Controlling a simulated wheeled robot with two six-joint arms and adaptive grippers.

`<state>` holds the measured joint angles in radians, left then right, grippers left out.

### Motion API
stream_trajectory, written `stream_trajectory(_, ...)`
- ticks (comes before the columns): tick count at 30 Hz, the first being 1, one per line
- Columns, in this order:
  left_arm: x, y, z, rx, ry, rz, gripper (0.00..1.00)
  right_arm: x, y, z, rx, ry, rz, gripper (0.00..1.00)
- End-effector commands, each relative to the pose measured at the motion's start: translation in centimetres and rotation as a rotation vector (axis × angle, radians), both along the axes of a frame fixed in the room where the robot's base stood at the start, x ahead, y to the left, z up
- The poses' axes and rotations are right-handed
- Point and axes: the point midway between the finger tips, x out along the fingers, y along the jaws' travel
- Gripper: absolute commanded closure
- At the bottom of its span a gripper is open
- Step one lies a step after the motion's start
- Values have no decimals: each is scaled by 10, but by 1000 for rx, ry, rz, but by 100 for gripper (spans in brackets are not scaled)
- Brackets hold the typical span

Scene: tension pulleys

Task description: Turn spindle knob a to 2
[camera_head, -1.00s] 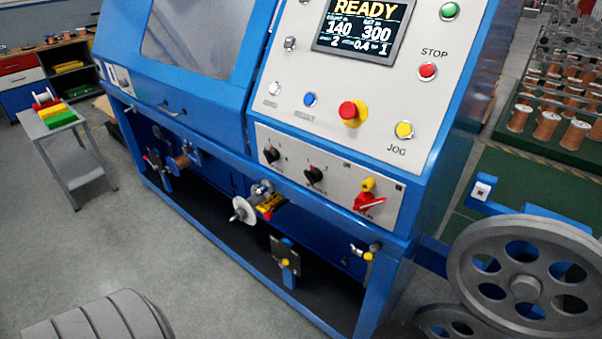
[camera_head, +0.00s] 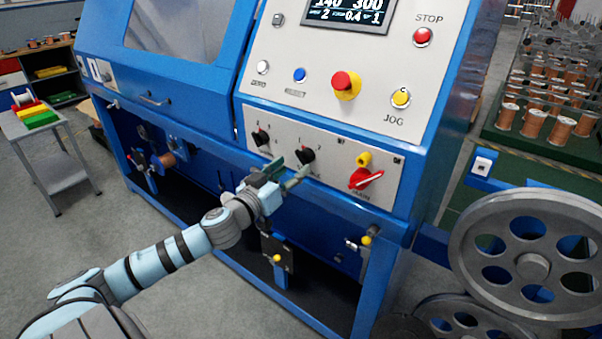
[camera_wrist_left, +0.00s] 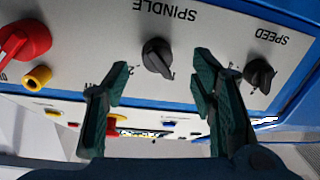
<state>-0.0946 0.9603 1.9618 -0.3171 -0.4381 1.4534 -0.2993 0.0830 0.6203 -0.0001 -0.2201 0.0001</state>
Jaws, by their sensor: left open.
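The spindle knob (camera_head: 306,155) is a black rotary knob on the grey lower panel of the blue machine. In the left wrist view, which shows the panel upside down, the knob (camera_wrist_left: 157,56) sits under the word SPINDLE, just beyond my fingertips and roughly between them. My left gripper (camera_head: 289,168) is open and empty, just in front of the panel below the knob. Its two dark green fingers also show in the left wrist view (camera_wrist_left: 160,86), apart from the knob. The knob's exact setting is too small to read. My right gripper is not in view.
The speed knob (camera_head: 261,138) is left of the spindle knob. A red main switch (camera_head: 365,178) and a yellow part (camera_head: 364,159) are to the right. Above are a red emergency button (camera_head: 346,85) and a yellow jog button (camera_head: 401,98). A large grey wheel (camera_head: 528,258) stands at the right.

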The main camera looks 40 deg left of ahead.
Motion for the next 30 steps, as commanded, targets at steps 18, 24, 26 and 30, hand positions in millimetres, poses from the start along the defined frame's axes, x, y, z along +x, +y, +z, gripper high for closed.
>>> stream_trajectory(18, 45, 2, 4, 1, -1, -7, 48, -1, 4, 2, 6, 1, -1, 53)
stream_trajectory(24, 45, 2, 4, 2, -1, -7, 80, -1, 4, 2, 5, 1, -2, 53)
stream_trajectory(26, 45, 2, 4, 2, -1, -7, 90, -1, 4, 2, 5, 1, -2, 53)
stream_trajectory(30, 45, 2, 4, 3, -1, -7, 97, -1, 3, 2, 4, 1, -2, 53)
